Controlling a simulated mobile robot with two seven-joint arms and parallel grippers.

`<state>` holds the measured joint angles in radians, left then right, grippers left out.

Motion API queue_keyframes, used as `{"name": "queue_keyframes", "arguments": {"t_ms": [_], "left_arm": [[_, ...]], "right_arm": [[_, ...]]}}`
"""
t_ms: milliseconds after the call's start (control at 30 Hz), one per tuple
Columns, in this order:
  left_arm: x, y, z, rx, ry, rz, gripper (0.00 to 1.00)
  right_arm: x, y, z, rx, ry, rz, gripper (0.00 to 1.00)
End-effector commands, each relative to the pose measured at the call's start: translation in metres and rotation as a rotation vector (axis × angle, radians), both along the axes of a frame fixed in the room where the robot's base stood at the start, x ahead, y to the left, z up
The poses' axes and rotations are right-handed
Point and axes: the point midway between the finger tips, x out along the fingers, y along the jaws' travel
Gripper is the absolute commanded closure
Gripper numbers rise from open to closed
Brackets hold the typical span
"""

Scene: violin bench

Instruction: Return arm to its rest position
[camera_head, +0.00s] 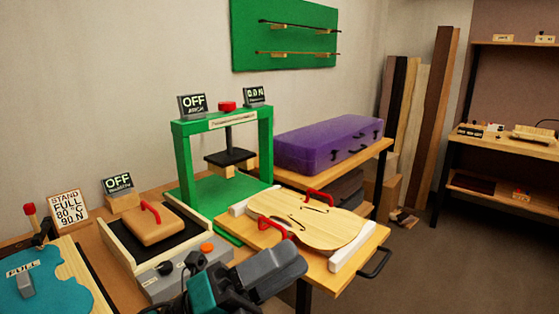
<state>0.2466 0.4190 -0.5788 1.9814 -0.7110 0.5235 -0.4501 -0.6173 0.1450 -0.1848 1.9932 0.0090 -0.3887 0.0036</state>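My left gripper (194,268) shows low in the middle of the picture, dark and partly cut off by the bottom edge, with teal and dark grey parts of my arm beside it. It is in front of the grey control box (170,281) with the orange button (206,247). The view does not show clearly whether its fingers are open or shut, and I see nothing clearly held in it. My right gripper is not in view.
A wooden tray (314,278) with a violin body (310,222) is close to my arm on the right. A green press (182,170) stands behind. A teal violin-shaped piece (55,297) lies at left. A purple case (325,143) is farther back. Open floor (450,270) is at right.

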Motion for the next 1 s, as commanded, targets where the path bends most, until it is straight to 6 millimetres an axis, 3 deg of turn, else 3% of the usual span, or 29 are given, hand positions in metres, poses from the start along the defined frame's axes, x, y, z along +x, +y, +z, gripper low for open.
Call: {"name": "queue_keyframes", "arguments": {"t_ms": [133, 267, 400, 500, 600, 767, 1000], "left_arm": [[0.034, 0.043, -0.049, -0.245, 0.511, 0.167, 0.62], [0.041, 0.088, -0.122, -0.458, 0.954, 0.324, 0.62], [0.012, 0.133, -0.214, -0.681, 1.392, 0.501, 0.62], [-0.022, 0.155, -0.265, -0.808, 1.627, 0.610, 0.62], [-0.054, 0.168, -0.300, -0.903, 1.791, 0.694, 0.62], [-0.084, 0.178, -0.326, -0.982, 1.919, 0.762, 0.62], [-0.088, 0.179, -0.330, -0.992, 1.937, 0.774, 0.62]], "right_arm": [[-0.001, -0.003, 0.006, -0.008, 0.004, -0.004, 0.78], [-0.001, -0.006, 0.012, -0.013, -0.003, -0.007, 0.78], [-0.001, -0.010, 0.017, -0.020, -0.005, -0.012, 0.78], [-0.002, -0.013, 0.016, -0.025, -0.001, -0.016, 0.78], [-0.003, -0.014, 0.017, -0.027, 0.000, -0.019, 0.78], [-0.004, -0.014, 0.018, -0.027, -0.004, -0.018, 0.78], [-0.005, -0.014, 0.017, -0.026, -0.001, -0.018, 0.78]]}}
